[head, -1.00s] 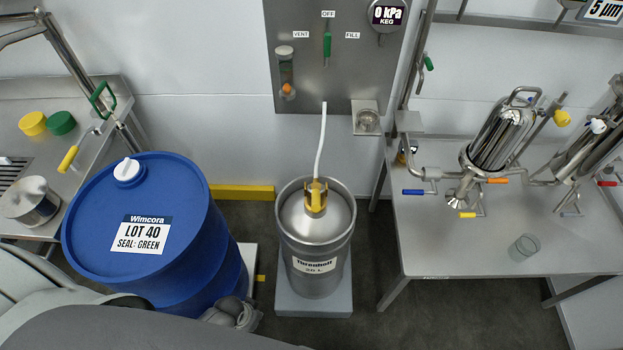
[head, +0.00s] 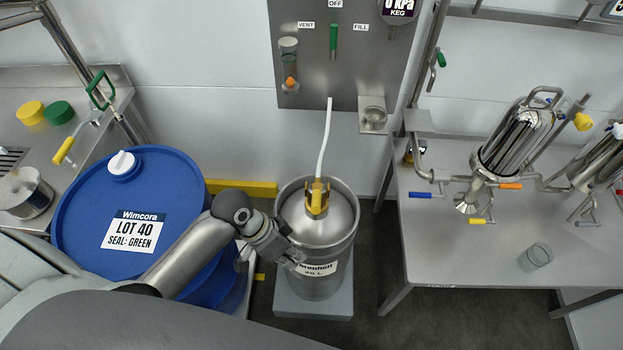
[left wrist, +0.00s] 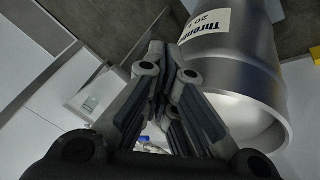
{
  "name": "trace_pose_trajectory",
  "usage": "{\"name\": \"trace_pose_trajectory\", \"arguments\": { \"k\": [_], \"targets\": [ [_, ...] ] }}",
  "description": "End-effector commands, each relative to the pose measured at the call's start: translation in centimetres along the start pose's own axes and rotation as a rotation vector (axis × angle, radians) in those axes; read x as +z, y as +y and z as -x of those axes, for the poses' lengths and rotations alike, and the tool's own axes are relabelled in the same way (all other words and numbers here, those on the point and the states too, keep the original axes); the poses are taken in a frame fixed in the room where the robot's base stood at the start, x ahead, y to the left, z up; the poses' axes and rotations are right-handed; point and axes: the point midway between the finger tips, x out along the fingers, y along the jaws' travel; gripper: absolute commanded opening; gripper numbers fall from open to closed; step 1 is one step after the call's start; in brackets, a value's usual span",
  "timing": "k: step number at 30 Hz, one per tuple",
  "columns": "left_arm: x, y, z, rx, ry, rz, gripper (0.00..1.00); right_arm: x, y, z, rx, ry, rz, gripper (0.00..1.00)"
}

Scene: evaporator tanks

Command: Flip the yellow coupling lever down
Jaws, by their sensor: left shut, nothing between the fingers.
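The yellow coupling lever (head: 317,196) sits on top of the steel keg (head: 338,238), where a white hose (head: 323,140) joins it. The lever's yellow prongs point up. My left gripper (head: 298,262) is in front of the keg's side, below and left of the lever, and covers part of the keg label. In the left wrist view the fingers of my left gripper (left wrist: 165,105) are shut and empty, with the keg (left wrist: 245,75) beside them on the right. My right gripper is in neither view.
A blue drum (head: 75,225) stands to the left of the keg, under my left arm. A steel table (head: 440,255) with filter housings and a glass (head: 536,257) is on the right. A wall panel (head: 345,75) with a green handle (head: 333,40) is behind. Space above the keg is clear beside the hose.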

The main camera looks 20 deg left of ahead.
Motion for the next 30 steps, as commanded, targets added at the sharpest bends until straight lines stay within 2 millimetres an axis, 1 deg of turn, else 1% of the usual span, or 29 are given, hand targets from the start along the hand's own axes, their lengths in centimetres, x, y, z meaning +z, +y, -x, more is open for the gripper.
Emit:
{"name": "trace_pose_trajectory", "arguments": {
  "k": [1,5,8,11,14,17,20,27,30],
  "targets": [
    [-0.2,-0.7,0.0,0.017,-0.006,-0.011,0.0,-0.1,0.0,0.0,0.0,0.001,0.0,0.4],
    [-1.2,-1.3,0.8,0.086,-0.003,-0.057,0.0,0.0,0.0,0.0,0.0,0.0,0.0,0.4],
    [-2.1,-2.0,1.7,0.142,0.004,-0.091,0.0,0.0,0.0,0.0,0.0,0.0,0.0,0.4],
    [-3.1,-2.8,3.0,0.199,0.016,-0.122,0.0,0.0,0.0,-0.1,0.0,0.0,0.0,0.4],
    [-4.3,-3.7,4.7,0.257,0.037,-0.152,0.0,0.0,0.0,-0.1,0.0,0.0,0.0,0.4],
    [-5.6,-4.8,6.9,0.315,0.068,-0.176,0.0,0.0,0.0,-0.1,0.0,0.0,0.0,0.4],
    [-7.0,-5.8,9.5,0.369,0.109,-0.197,0.0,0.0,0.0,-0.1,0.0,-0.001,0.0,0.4],
    [-10.4,-8.2,16.8,0.472,0.242,-0.238,0.0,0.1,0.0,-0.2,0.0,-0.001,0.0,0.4],
    [-11.4,-8.9,19.4,0.499,0.296,-0.251,0.0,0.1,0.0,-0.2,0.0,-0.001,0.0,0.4]
  ]
}}
